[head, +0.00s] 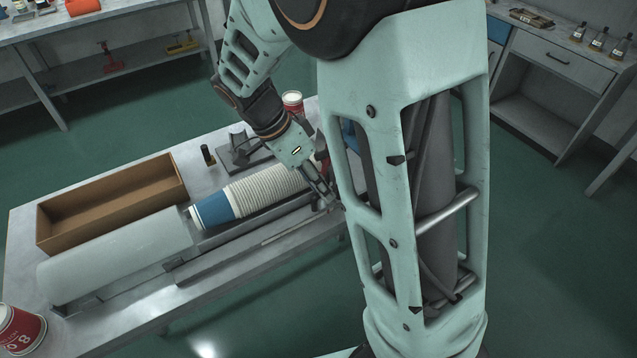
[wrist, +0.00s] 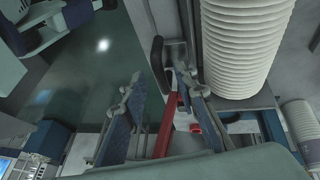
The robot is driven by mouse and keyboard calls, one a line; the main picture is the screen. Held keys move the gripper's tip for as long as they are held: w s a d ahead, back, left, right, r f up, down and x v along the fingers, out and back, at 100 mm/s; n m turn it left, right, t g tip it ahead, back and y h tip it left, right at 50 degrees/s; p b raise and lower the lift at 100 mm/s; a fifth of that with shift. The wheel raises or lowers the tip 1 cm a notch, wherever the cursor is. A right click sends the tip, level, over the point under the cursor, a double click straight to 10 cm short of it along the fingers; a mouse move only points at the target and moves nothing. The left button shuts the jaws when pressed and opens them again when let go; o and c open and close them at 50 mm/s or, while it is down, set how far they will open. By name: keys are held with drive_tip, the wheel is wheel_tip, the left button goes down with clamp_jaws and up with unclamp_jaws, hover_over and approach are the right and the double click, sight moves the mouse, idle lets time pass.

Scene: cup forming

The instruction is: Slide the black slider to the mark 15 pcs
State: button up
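A stack of white paper cups (head: 262,190) with a blue cup at its left end lies in a metal trough on the table. The stack also fills the upper right of the wrist view (wrist: 243,45). A black rounded upright part (wrist: 157,55), which looks like the black slider, stands left of the stack in the wrist view. My gripper (wrist: 160,79) is open, its two fingers apart, with the black part just beyond the fingertips. In the head view my gripper (head: 323,192) is at the stack's right end; the slider cannot be made out there. No scale marks are readable.
A brown open box (head: 112,203) and a large white cylinder (head: 118,256) lie on the left of the table. A long metal strip (head: 255,245) runs along the front. A red-and-white can (head: 292,102) stands behind.

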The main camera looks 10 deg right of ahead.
clamp_jaws()
idle(0.3)
drive_tip(key=shift+a, duration=0.1)
drive_tip(key=s+a, duration=0.1)
drive_tip(key=a, duration=0.2)
drive_tip(key=a+b, duration=0.1)
drive_tip(key=a, duration=0.1)
drive_tip(key=s+a+b, duration=0.1)
drive_tip(key=a, duration=0.2)
drive_tip(key=shift+s+a, duration=0.3)
drive_tip(key=shift+s, duration=0.05)
unclamp_jaws()
drive_tip(key=shift+d, duration=0.1)
